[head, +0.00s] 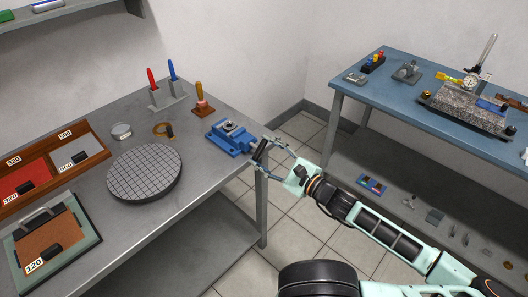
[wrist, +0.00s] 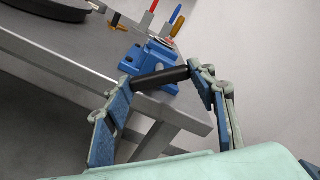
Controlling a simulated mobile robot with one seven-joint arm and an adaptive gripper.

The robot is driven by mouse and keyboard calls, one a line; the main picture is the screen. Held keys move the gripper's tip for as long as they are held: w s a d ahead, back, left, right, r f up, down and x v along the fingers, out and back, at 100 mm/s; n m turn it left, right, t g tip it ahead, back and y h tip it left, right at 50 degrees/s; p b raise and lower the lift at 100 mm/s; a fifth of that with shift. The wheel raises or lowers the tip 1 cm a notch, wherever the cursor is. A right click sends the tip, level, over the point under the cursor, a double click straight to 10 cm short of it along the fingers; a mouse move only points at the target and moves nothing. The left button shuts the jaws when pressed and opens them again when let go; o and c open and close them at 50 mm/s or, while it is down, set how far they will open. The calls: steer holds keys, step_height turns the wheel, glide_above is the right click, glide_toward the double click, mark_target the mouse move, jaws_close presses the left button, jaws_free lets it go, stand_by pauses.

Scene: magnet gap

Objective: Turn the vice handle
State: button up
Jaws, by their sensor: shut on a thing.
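The blue vice (head: 231,137) sits at the right end of the grey bench. It also shows in the wrist view (wrist: 146,58), at the bench edge. Its dark vice handle (head: 262,151) sticks out past the bench edge. In the wrist view the handle is a black bar (wrist: 160,78) lying slantwise, its right end slightly higher. My gripper (head: 265,155) reaches in from the right and is shut on the handle. In the wrist view the blue fingers of the gripper (wrist: 160,80) are at the two ends of the bar, spread about its length.
The grey bench (head: 120,240) holds a round gridded plate (head: 145,172), a wooden-handled tool (head: 201,98), red and blue handled tools in a stand (head: 167,93) and trays at left. A blue table (head: 410,105) stands behind my arm. Tiled floor lies open between them.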

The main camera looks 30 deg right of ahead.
steer(key=o, duration=1.2)
steer(key=shift+c, duration=0.2)
steer(key=shift+s, duration=0.1)
steer(key=v, duration=1.1)
steer(key=shift+s+d, duration=0.15)
steer(key=shift+s, duration=0.25)
